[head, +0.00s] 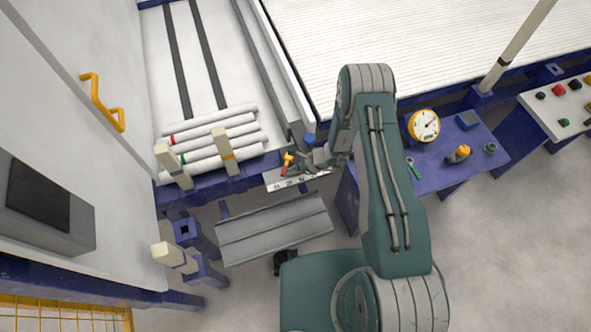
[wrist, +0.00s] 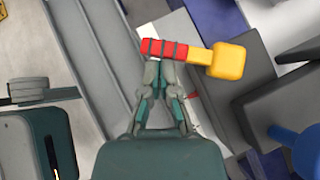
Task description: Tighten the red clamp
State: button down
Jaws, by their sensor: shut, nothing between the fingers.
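The red clamp shows in the head view as a small lever with a red end (head: 284,171) and a yellow end, beside the pipe rack's front right corner. In the wrist view the clamp lever (wrist: 176,50) lies across the picture, with a dark-banded red part at left and a yellow block at right. My gripper (head: 294,161) is at the lever, reaching in from the right. In the wrist view my gripper's fingertips (wrist: 162,64) are together at the lower edge of the red part, with nothing held. I cannot tell whether they touch it. The clamp's base is hidden.
Several white pipes (head: 215,140) lie on the rack between cream posts (head: 225,150). A grey slatted step (head: 275,228) is below. A blue table (head: 455,160) at right holds a gauge (head: 424,125) and small parts. A blue knob (wrist: 300,150) is at the wrist view's lower right.

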jog(key=a+m+t, duration=0.2)
jog(key=shift+a+m, duration=0.25)
jog(key=shift+m, duration=0.15)
jog(key=shift+w+a, duration=0.35)
jog(key=shift+a, duration=0.3)
jog(key=shift+w+a, duration=0.35)
jog(key=shift+a, duration=0.3)
jog(key=shift+w+a, duration=0.1)
